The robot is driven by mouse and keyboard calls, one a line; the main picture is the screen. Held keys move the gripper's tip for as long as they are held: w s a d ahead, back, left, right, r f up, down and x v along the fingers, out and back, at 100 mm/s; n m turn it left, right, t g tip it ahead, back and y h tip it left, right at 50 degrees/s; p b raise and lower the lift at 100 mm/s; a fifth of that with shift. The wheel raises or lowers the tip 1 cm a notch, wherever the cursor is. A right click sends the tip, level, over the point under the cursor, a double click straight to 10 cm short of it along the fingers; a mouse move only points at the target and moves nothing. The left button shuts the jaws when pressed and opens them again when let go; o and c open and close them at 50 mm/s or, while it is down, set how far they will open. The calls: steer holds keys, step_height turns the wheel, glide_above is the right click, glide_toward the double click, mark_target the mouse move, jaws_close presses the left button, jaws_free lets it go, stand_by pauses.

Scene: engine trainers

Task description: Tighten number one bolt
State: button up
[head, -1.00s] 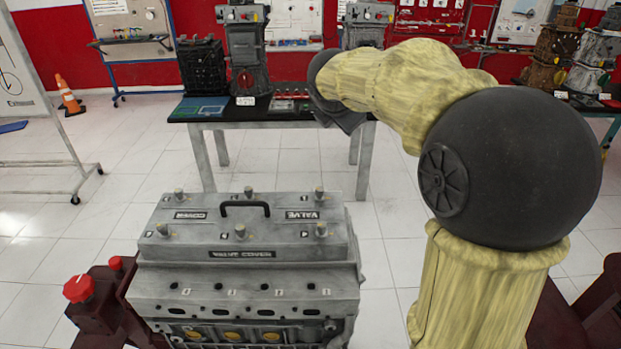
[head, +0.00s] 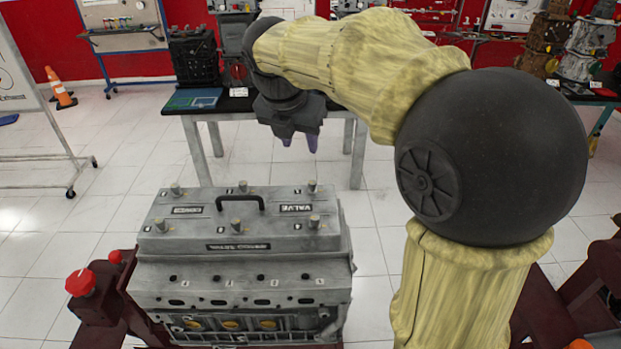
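A grey valve cover (head: 180,242) sits on the engine block (head: 160,281) in the lower left of the head view. Bolts stand upright on it in two rows: back left (head: 175,188), back middle (head: 243,186), back right (head: 312,185), front left (head: 160,225), front middle (head: 236,225) and front right (head: 315,221). Their small number marks are too small to read, so I cannot tell which is number one. My gripper (head: 300,143) points down with two purple fingertips apart and nothing between them. It appears above and behind the cover's back right, touching no bolt.
A black handle (head: 240,200) rises from the cover's middle. A dark red engine stand with a red knob (head: 80,283) is at the left. A table (head: 225,110) with parts stands behind. An orange cone (head: 60,88) and a whiteboard stand (head: 68,160) are far left.

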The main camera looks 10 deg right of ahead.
mark_target(312, 183)
steer(key=p+x, duration=0.1)
steer(key=x, duration=1.4)
steer(key=shift+w+d+f, duration=0.15)
steer(key=shift+w+f, duration=0.05)
steer(key=shift+f, duration=0.15)
jaws_close()
